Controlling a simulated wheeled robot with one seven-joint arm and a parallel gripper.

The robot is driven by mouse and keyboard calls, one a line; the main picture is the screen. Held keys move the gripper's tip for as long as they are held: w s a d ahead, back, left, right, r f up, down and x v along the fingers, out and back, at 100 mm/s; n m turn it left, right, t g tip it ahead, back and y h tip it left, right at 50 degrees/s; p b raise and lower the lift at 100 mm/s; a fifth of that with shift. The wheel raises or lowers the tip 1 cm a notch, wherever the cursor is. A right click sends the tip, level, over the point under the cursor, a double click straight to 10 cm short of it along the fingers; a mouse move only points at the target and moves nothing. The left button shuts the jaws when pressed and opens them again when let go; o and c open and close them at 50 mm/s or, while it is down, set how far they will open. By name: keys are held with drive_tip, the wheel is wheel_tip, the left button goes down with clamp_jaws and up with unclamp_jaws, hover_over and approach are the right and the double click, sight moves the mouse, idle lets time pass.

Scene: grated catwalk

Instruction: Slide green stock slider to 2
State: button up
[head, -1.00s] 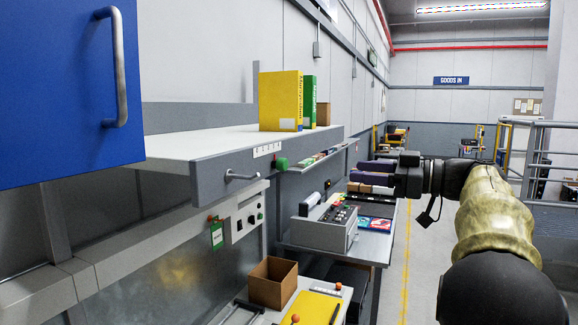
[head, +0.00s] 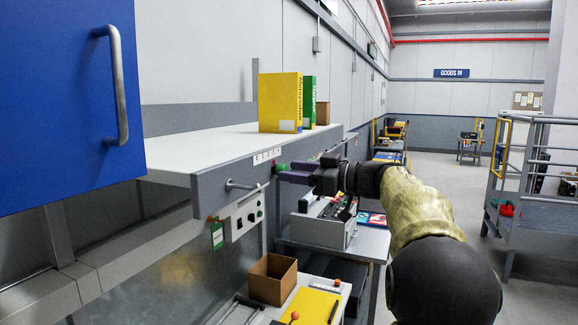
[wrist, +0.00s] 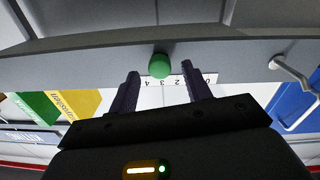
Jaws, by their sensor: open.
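The green stock slider (head: 281,168) is a small green knob on the grey front edge of the shelf. A white number strip (head: 267,156) runs beside it. In the head view the knob is near the strip's right end; its exact number is unclear. My gripper (head: 296,171) is open, its dark purple fingers reaching the shelf edge at the knob. In the wrist view the green knob (wrist: 160,66) lies between the spread fingertips of my gripper (wrist: 161,74), with gaps on both sides. The fingers and knob hide parts of the number strip (wrist: 174,92).
Yellow (head: 280,102) and green (head: 308,100) binders stand on the shelf. A blue door (head: 70,90) is at the left. A control box (head: 322,225) sits below my gripper.

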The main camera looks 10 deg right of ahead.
drive_tip(key=shift+x, duration=1.05)
clamp_jaws()
drive_tip(key=shift+d, duration=0.1)
